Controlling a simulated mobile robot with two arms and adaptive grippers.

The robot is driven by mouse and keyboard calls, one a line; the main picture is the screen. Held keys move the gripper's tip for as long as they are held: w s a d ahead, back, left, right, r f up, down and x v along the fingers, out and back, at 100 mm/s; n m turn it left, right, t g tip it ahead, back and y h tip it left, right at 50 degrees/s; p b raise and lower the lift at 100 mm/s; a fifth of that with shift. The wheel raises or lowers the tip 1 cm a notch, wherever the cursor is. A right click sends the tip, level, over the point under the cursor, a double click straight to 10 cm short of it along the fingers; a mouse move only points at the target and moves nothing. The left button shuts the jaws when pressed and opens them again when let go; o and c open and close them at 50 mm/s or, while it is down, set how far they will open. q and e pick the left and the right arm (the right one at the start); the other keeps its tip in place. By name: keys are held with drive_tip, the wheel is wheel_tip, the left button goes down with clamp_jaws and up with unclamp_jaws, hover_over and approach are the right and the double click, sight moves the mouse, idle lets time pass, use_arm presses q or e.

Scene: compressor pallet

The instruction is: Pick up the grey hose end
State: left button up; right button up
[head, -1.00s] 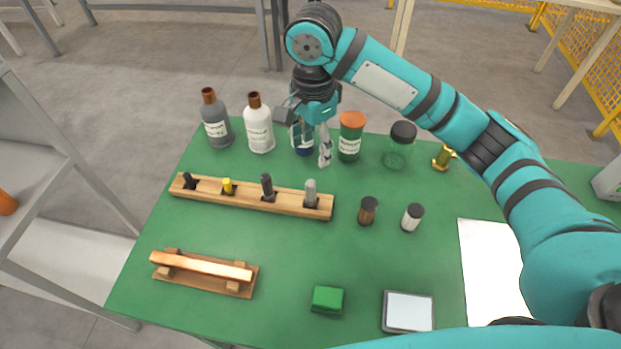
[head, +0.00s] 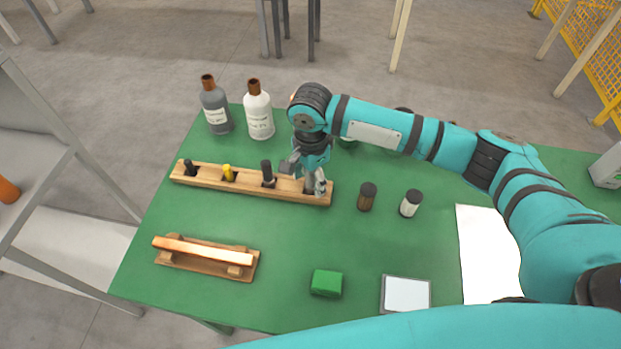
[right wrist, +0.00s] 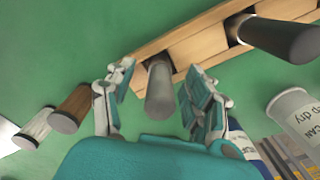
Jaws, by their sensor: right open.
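The grey hose end (right wrist: 159,90) is a grey cylinder standing in the right end of the wooden rack (head: 246,195). In the right wrist view it lies between the two spread fingers of my right gripper (right wrist: 160,98), with a gap on each side. In the head view my right gripper (head: 316,186) is over that end of the rack and mostly hides the hose end. My right gripper is open and holds nothing. My left gripper is not in view.
The rack also holds a dark piece (head: 267,172), a yellow piece (head: 228,173) and a black piece (head: 190,167). A brown jar (head: 367,197) and a white jar (head: 410,204) stand right of my gripper. A white bottle (head: 259,115) stands behind the rack.

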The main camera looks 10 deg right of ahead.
drive_tip(key=shift+f, duration=0.6)
clamp_jaws()
drive_tip(key=shift+r, duration=0.1)
